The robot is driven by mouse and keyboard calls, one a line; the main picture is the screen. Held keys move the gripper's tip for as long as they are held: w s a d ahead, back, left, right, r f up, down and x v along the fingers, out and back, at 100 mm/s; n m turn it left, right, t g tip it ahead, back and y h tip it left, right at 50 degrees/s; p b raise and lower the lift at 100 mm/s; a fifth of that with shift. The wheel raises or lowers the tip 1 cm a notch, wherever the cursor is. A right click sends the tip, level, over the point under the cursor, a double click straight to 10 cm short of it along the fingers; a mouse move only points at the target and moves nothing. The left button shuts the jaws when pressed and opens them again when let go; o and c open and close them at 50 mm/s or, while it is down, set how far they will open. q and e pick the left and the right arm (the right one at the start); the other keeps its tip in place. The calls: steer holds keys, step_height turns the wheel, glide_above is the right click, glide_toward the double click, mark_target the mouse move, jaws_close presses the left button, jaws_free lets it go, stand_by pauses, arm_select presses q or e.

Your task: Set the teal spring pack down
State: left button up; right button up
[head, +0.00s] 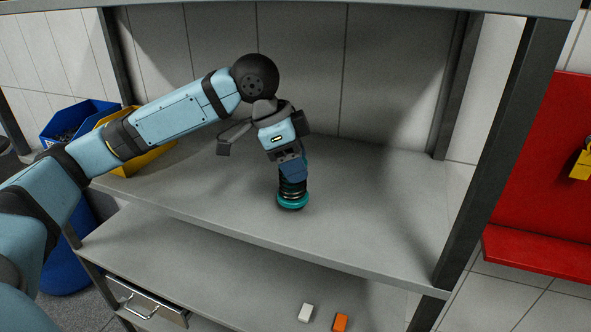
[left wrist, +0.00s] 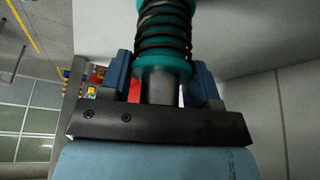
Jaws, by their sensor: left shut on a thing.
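The teal spring pack (head: 293,201) is a short upright cylinder with teal ends and a dark coil between them. My left gripper (head: 292,172) is shut on its upper part from above. In the head view its lower teal end is at the upper grey shelf (head: 390,205); whether it touches the shelf I cannot tell. In the left wrist view the spring pack (left wrist: 164,45) stands out between the two blue fingers (left wrist: 162,82), its teal collar close to them. My right gripper is in neither view.
Blue (head: 80,118) and yellow (head: 160,157) bins stand at the shelf's left end. A dark post (head: 500,150) rises at the right front. The shelf right of the spring pack is clear. A white block (head: 305,313) and an orange block (head: 340,322) lie on the lower shelf.

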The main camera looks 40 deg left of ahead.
arm_select(q)
steer(key=shift+f, duration=0.85)
steer(key=shift+w+a+f, duration=0.1)
steer(key=shift+w+f, duration=0.1)
steer(key=shift+f, duration=0.1)
steer(key=o, duration=1)
steer(key=shift+r, duration=0.2)
steer(key=v, duration=0.7)
steer(key=shift+r, duration=0.2)
